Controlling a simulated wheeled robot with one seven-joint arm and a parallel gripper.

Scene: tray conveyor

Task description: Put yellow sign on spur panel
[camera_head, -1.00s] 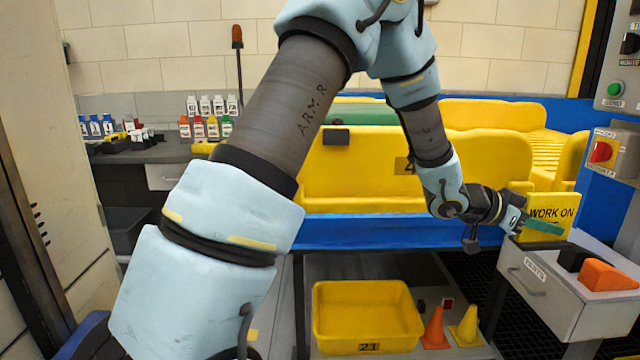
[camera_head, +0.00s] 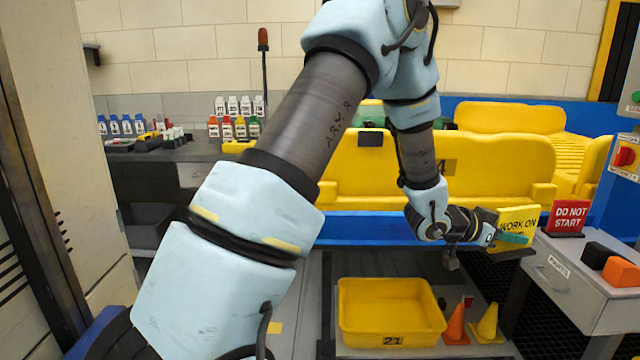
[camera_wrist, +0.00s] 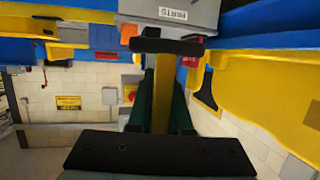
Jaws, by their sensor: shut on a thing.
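The yellow sign (camera_head: 518,219) with black "WORK ON" lettering is upright in the head view. My gripper (camera_head: 512,239) is shut on its lower part, and its teal fingers cover some lettering. In the wrist view the yellow sign (camera_wrist: 162,92) shows edge-on between the dark green fingers. A red rotary switch (camera_head: 625,157) on a light panel is at the right edge of the head view, with a grey panel (camera_head: 631,108) carrying a green button above it. I cannot read which is the spur panel.
A red "DO NOT START" sign (camera_head: 569,216) stands on the grey parts cabinet (camera_head: 560,272), right of the yellow sign. Black and orange blocks lie on its top. The yellow conveyor (camera_head: 500,160) is behind. A yellow bin (camera_head: 392,342) and two cones are below.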

